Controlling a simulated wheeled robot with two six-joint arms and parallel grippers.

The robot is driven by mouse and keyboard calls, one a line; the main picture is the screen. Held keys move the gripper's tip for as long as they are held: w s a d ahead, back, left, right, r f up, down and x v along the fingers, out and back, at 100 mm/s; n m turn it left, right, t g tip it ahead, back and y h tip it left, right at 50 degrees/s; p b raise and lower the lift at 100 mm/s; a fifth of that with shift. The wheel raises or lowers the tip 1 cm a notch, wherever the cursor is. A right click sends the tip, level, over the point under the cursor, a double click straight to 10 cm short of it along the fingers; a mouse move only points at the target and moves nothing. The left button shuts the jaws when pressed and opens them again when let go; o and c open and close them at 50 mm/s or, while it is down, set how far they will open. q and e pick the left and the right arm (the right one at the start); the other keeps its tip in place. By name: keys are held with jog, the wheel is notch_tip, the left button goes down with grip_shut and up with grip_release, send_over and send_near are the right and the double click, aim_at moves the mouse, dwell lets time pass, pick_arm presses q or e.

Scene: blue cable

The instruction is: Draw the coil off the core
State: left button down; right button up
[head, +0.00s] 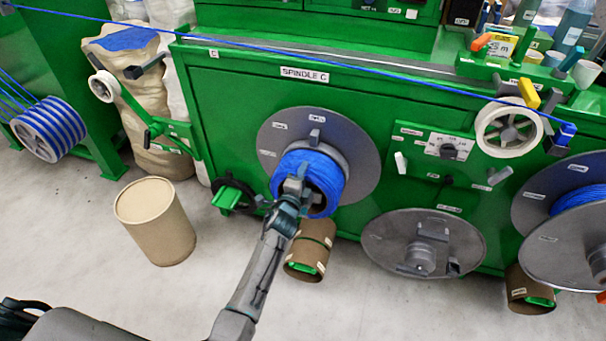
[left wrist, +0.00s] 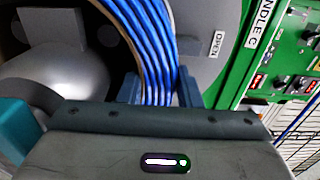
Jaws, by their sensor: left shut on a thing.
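The blue coil (head: 328,172) sits on the spindle in front of a grey disc (head: 360,145) on the green machine labelled SPINDLE C. My left gripper (head: 296,187) is at the coil's front left and covers part of it. In the left wrist view, the fingers of the left gripper (left wrist: 160,88) stand on either side of the coil's wall (left wrist: 155,45) of blue turns, shut on it. A thin tan edge lines the inside of the turns. A grey hub part (left wrist: 80,72) shows inside the coil. The core itself is mostly hidden.
A loose-looking grey disc with a hub (head: 395,245) stands low at the cabinet front. A tan drum (head: 155,225) stands on the floor at left. A blue cable (head: 360,68) runs across above. Floor in front is clear.

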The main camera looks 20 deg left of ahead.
pick_arm(q)
jog(key=shift+r, duration=0.15)
jog(key=shift+r+p, duration=0.45)
jog(key=shift+p, duration=0.05)
jog(key=shift+s+p, duration=0.3)
jog(key=shift+s, duration=0.75)
dwell(1.8)
jog(key=shift+s+p, duration=0.35)
jog(key=shift+s, duration=1)
jog(key=s, duration=1.4)
jog(key=shift+s+a+p, duration=0.25)
jog(key=shift+a+p, duration=0.05)
dwell(0.4)
